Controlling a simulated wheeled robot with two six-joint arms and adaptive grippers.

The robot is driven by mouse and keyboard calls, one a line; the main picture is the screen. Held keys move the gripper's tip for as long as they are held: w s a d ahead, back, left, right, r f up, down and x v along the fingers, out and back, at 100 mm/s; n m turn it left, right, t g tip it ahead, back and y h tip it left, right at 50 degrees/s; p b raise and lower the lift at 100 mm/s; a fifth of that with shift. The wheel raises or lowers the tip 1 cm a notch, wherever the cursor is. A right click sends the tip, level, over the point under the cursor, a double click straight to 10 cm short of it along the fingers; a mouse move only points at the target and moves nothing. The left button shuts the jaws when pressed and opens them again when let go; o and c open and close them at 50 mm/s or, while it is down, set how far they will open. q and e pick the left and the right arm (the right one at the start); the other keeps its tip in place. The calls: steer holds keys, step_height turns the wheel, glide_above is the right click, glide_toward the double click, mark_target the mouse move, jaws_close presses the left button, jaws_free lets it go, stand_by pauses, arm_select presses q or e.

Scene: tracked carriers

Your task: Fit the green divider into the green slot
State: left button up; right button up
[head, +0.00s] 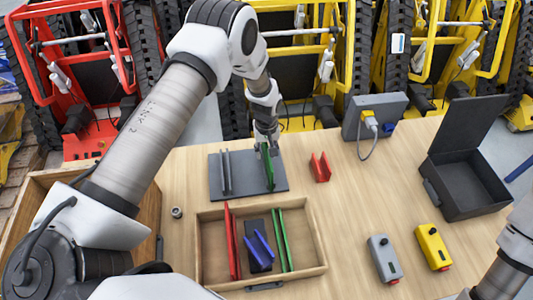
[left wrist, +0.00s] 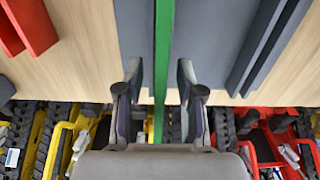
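The green divider (head: 269,172) is a thin upright plate on the dark grey board (head: 245,192) at the back of the table. My left gripper (head: 266,148) points down at its top. In the left wrist view the green divider (left wrist: 163,50) runs between the two fingers (left wrist: 160,95), with a gap on each side, so the gripper is open around it. Two parallel green strips (head: 280,240), which look like the green slot, stand at the right in the wooden tray (head: 310,225) and nothing shows between them. My right gripper is out of view; only part of my right arm shows.
Beside the divider stands a pair of grey rails (head: 225,172). The tray also holds red strips (head: 234,245) and a blue piece (head: 259,246). A red bracket (head: 320,167), a grey box (head: 383,258), a yellow box (head: 433,247) and an open black case (head: 468,185) stand to the right.

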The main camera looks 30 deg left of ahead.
arm_select(q)
steer(key=shift+d+r, duration=0.1)
steer(key=shift+s+d+r, duration=0.15)
steer(key=shift+s, duration=0.05)
steer(key=shift+c, duration=1.4)
steer(key=shift+s+r, duration=0.1)
jaws_close()
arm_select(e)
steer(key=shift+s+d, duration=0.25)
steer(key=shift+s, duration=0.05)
